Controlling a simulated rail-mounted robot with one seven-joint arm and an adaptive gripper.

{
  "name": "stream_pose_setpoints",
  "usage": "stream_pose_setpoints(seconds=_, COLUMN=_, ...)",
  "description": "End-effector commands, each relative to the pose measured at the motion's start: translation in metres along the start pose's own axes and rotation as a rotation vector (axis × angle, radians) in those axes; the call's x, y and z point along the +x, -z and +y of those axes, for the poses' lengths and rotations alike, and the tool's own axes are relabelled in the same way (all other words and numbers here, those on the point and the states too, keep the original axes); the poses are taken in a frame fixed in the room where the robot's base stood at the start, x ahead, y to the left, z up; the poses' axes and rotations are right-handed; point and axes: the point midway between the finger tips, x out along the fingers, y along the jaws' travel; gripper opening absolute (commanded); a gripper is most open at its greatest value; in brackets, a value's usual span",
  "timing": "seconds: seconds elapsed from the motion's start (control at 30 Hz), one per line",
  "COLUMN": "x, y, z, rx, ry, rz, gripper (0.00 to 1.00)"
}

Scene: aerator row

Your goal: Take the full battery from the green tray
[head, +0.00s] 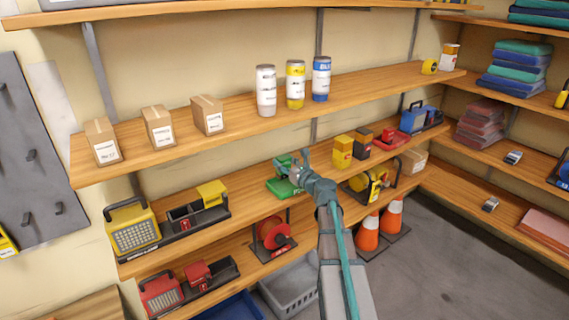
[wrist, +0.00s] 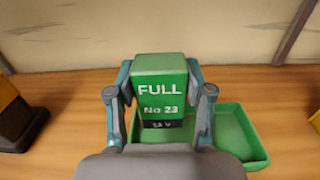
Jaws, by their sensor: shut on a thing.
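The full battery (wrist: 165,92) is a green block marked "FULL No 23" with a dark band at its lower end. My gripper (wrist: 160,95) has one finger on each side of it and is shut on it. The green tray (wrist: 240,140) lies on the shelf around and to the right of the battery. In the head view, my gripper (head: 297,167) is at the middle shelf, over the green tray (head: 280,189). I cannot tell whether the battery touches the tray floor; its lower part is hidden.
A yellow charger (head: 132,228) stands left on the same shelf. Yellow and dark blocks (head: 343,151) stand right. The upper shelf (head: 230,118), with boxes and cans, runs above my gripper. The wall (wrist: 160,35) is behind the battery. Bare shelf (wrist: 75,95) shows left of it.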

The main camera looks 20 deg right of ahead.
Motion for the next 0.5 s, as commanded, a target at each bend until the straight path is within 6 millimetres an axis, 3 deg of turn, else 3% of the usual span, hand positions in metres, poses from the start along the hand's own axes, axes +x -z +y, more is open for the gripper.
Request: stream_pose_setpoints(seconds=0.5, x=-0.031, y=-0.001, z=0.001, rx=0.001, ry=0.001, rz=-0.001, gripper=0.1)
